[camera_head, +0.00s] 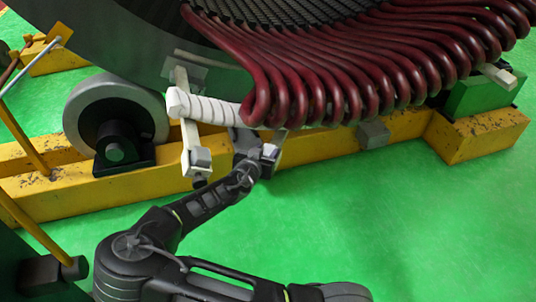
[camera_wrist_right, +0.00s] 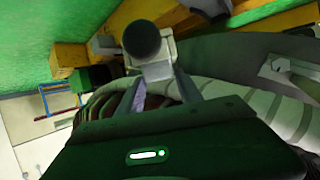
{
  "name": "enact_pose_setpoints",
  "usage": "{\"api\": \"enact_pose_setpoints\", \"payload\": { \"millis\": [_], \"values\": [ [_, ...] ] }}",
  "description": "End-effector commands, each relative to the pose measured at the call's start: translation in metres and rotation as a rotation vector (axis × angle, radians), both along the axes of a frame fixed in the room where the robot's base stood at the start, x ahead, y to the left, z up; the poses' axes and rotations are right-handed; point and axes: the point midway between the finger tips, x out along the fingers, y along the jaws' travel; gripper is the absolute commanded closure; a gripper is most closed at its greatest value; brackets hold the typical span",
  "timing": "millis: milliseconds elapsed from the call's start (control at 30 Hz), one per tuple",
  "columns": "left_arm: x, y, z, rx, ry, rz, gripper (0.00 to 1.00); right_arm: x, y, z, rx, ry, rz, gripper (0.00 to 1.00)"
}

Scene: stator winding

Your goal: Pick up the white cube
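No separate white cube shows clearly. In the head view a small pale block (camera_head: 270,152) sits at the lower end of a short bracket under the red coils, right at my right gripper (camera_head: 257,150). In the right wrist view a pale, squarish block (camera_wrist_right: 158,70) with a dark round knob (camera_wrist_right: 141,38) lies ahead of my right gripper (camera_wrist_right: 160,82). The two fingers are apart, one on each side of the block, with gaps that seem to show. I cannot tell if they touch it. My left gripper is in neither view.
The large stator with dark red coils (camera_head: 400,70) fills the top. A white wrapped bar (camera_head: 210,108) and pale bracket (camera_head: 190,148) are left of the gripper. A yellow beam (camera_head: 330,145) and grey roller (camera_head: 110,110) stand below. The green floor (camera_head: 440,220) is free at right.

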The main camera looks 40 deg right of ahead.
Motion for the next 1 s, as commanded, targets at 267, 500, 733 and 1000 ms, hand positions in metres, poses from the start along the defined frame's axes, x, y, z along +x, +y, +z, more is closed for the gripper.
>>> {"api": "enact_pose_setpoints", "payload": {
  "millis": [267, 500, 733, 1000],
  "values": [
    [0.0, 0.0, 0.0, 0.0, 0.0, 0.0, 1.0, 0.0, 0.0, 0.0, 0.0, 0.0, 0.0, 0.81],
    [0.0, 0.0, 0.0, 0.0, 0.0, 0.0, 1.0, 0.0, 0.0, 0.0, 0.0, 0.0, 0.0, 1.0],
    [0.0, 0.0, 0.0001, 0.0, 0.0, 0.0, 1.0, 0.0001, 0.0, 0.0003, 0.0, 0.0, 0.0, 1.0],
    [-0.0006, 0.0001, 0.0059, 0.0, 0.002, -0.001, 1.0, 0.0021, -0.0025, 0.0074, 0.001, -0.001, 0.0, 1.0]
  ]
}}
